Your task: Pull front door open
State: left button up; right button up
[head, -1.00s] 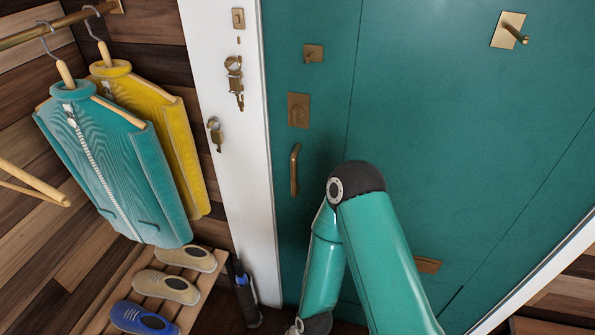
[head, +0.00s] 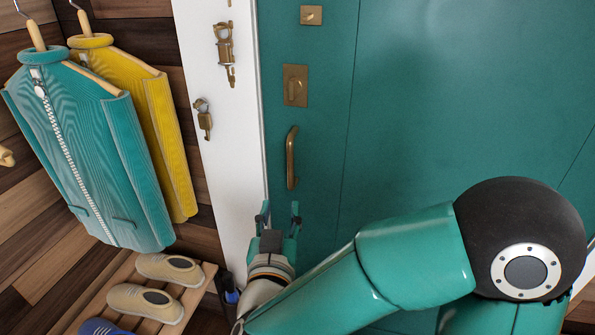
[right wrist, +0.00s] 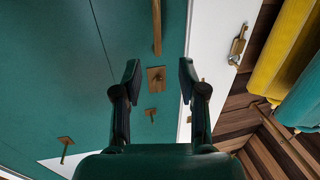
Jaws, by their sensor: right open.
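The front door (head: 460,100) is a teal panel and looks closed against its white frame. Its brass pull handle (head: 291,158) stands upright near the door's left edge; part of it shows at the top of the right wrist view (right wrist: 157,28). My right gripper (head: 280,212) is open and empty, just below the handle in the head view. In the right wrist view the open fingers (right wrist: 160,72) point toward the door, with the handle beyond the gap between them. No contact with the handle shows. My left gripper is not in view.
A brass lock plate (head: 295,86) and a smaller plate (head: 311,15) sit above the handle. Brass fittings (head: 224,55) are on the white frame (head: 215,150). A teal jacket (head: 85,150) and a yellow one (head: 165,130) hang left, above a slatted shoe rack (head: 195,300).

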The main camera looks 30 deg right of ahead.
aim_at(290, 163)
jog(key=x, duration=1.6)
jog(key=shift+w+d+r+p, duration=0.15)
jog(key=shift+d+r+p, duration=0.05)
jog(key=shift+d+p, duration=0.2)
jog(key=shift+c, duration=0.3)
grip_shut()
